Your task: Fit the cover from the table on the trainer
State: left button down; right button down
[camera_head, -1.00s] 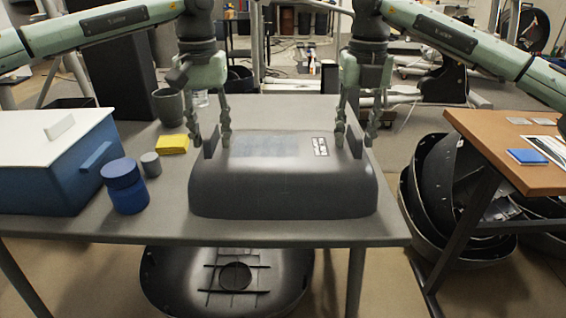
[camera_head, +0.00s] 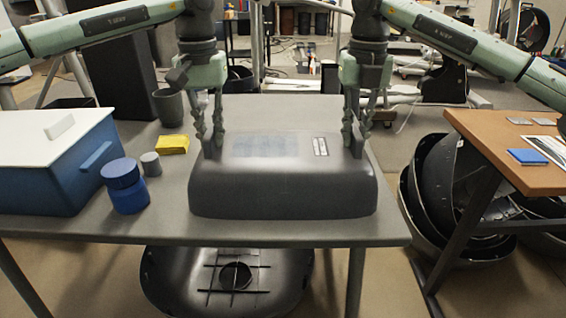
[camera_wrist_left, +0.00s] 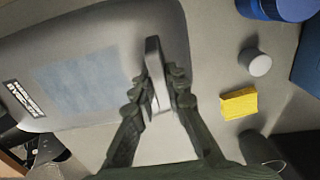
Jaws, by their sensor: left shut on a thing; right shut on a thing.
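The dark grey cover (camera_head: 282,185) lies on the grey table, with a label and a bluish-grey patch on top. It also shows in the left wrist view (camera_wrist_left: 110,30). Upright tabs stand at its left and right ends. My left gripper (camera_head: 210,138) is shut on the left tab; the left wrist view shows its fingers (camera_wrist_left: 160,98) on both sides of that tab. My right gripper (camera_head: 354,138) is shut on the right tab. The cover appears to rest on the table. No trainer can be clearly made out.
On the table (camera_head: 300,232) stand a blue-and-white cooler (camera_head: 60,165), a blue jar (camera_head: 125,186), a small grey cylinder (camera_head: 151,164), a yellow sponge (camera_head: 172,144) and a grey cup (camera_head: 168,107). Dark shells lie under the table (camera_head: 190,285) and beside the wooden table (camera_head: 530,175) at right.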

pick_arm(q)
jog(key=shift+r, duration=0.15)
pick_arm(e)
jog(key=shift+r, duration=0.15)
